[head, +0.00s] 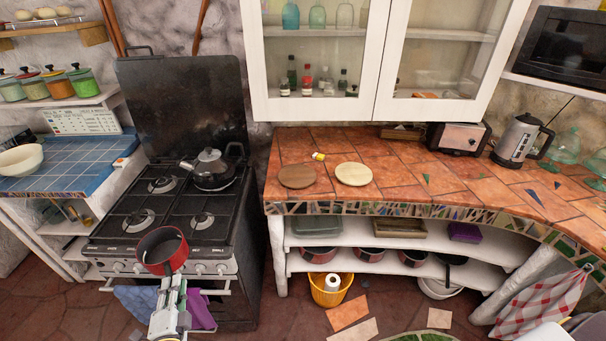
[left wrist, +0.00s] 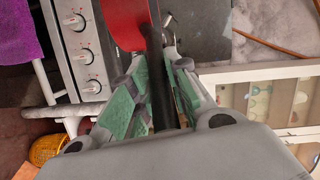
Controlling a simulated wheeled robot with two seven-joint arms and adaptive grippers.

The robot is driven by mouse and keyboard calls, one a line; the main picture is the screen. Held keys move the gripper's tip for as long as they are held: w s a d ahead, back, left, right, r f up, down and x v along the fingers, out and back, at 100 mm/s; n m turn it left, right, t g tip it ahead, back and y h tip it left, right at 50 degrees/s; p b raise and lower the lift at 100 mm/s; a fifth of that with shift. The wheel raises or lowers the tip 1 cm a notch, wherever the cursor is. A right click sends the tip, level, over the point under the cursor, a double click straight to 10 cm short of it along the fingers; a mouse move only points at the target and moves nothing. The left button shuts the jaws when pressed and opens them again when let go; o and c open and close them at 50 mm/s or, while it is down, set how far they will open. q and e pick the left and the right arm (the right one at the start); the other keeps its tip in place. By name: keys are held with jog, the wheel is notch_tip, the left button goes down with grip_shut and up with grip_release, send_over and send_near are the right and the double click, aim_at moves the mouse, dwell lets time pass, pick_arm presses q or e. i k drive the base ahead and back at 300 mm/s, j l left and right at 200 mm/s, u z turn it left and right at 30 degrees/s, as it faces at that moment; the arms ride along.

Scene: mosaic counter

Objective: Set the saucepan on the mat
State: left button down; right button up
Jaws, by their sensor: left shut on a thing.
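The red saucepan (head: 158,253) is in the air in front of the stove's front edge, roughly upright, with its pale inside showing. My left gripper (head: 174,284) is shut on its dark handle, on the near side of the pan. In the left wrist view, the saucepan (left wrist: 126,20) is cut off at the top, and its black handle runs between the fingers of the left gripper (left wrist: 163,70). Two round flat mats lie apart on the tiled counter: a brown one (head: 297,176) and a pale one (head: 353,174). Both are bare. My right gripper is not in view.
The stove (head: 170,214) carries a dark kettle (head: 212,170) on a back burner. A small yellow item (head: 319,156) lies behind the mats on the counter (head: 440,180). A toaster (head: 458,137) and steel kettle (head: 516,140) stand farther right. A glass-fronted cabinet (head: 375,60) hangs above.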

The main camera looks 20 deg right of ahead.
aim_at(299, 187)
jog(key=l, duration=1.3)
jog(key=i+u, duration=0.05)
jog(key=i, duration=0.05)
